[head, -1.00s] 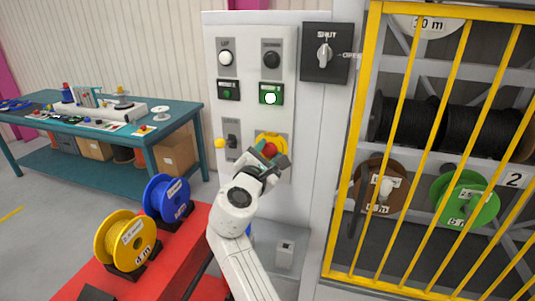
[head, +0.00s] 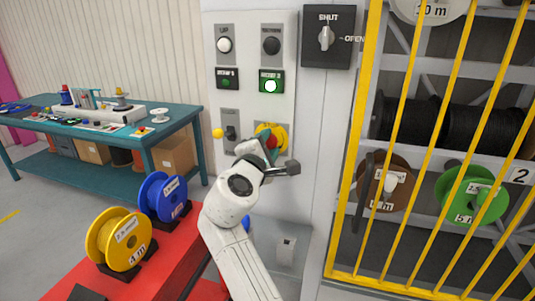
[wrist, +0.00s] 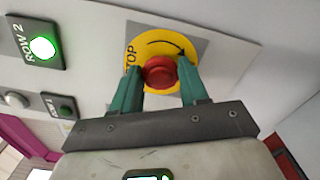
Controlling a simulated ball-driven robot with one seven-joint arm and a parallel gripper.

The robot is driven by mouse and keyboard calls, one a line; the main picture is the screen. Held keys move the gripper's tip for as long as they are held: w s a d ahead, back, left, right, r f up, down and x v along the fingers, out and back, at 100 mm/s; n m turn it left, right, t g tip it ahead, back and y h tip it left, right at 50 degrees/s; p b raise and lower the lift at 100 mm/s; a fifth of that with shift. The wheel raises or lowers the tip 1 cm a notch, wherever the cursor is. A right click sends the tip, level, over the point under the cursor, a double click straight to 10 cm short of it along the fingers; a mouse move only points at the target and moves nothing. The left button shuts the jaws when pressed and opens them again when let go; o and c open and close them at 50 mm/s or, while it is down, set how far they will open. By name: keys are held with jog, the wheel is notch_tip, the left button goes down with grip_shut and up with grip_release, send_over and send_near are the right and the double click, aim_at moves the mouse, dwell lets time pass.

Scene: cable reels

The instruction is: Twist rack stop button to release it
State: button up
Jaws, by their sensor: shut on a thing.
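The red stop button (wrist: 160,72) sits on a yellow round plate (wrist: 134,56) marked with a curved arrow and the letters "TOP". In the wrist view my gripper (wrist: 160,80) has its two green fingers on either side of the red button, shut on it. In the head view my gripper (head: 268,147) is at the lower right of the control panel (head: 288,50). There it covers part of the yellow plate (head: 280,130), and only a little of the red button (head: 272,142) shows.
Above the button is a lit green indicator (head: 270,86). A yellow barred gate (head: 402,130) stands right, before reels. A red surface (head: 175,255) with yellow (head: 118,240) and blue (head: 165,197) reels lies at lower left.

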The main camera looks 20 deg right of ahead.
jog(key=shift+f+m+b, duration=0.1)
jog(key=shift+m+b, duration=0.8)
jog(key=shift+m, duration=0.3)
jog(key=shift+d, duration=0.1)
jog(key=o, duration=1.1)
jog(key=shift+c, duration=0.2)
jog(key=b+v, duration=0.1)
jog(key=v, duration=1)
jog(key=shift+w, duration=0.1)
